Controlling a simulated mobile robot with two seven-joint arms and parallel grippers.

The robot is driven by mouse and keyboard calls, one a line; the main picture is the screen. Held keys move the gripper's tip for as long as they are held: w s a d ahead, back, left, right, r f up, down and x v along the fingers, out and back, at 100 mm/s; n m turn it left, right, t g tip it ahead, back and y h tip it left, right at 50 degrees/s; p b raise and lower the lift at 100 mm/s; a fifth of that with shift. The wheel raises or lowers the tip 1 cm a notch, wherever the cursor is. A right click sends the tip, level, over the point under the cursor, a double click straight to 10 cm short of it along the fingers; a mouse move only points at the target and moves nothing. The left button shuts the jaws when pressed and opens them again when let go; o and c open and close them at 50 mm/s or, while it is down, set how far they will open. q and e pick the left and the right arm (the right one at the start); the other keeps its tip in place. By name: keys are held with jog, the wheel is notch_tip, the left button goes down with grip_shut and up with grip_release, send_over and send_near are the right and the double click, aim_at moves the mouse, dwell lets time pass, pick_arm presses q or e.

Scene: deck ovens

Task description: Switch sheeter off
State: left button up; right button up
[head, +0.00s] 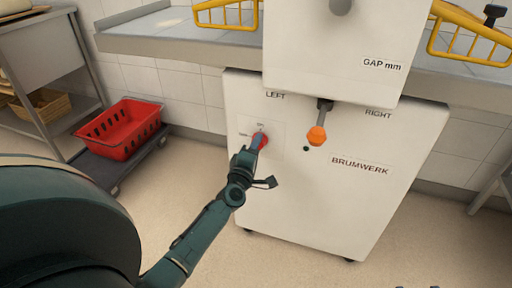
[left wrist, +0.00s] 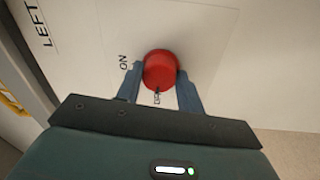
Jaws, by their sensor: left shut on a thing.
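The sheeter (head: 310,195) is a white machine labelled BRUMWERK. On the left of its front is a red round knob (head: 263,141), which shows large in the left wrist view (left wrist: 160,68). Beside the knob is the word ON, and below it is another label, partly covered, that looks like OFF. A small dark mark shows at the knob's lower edge near that label. My left gripper (head: 257,145) is shut on the knob, with one blue finger on each side in the left wrist view (left wrist: 160,84).
An orange-tipped lever (head: 317,135) hangs right of the knob, between the LEFT and RIGHT labels. Yellow guards (head: 226,16) stand on the grey side tables. A red crate (head: 121,128) sits on a low dark cart at left. The floor before the machine is clear.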

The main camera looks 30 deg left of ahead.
pick_arm(q)
jog(key=shift+r, duration=0.2)
jog(key=o, duration=0.8)
jog(key=shift+o, duration=0.9)
jog(key=shift+f, duration=0.15)
pick_arm(e)
jog(key=shift+w+r, duration=0.1)
pick_arm(q)
jog(key=p+v, duration=0.2)
jog(key=v, duration=1.1)
pick_arm(e)
jog(key=shift+w+d+m+g+h, duration=0.25)
jog(key=shift+d+m+g+h, duration=0.3)
jog(key=shift+h, duration=0.25)
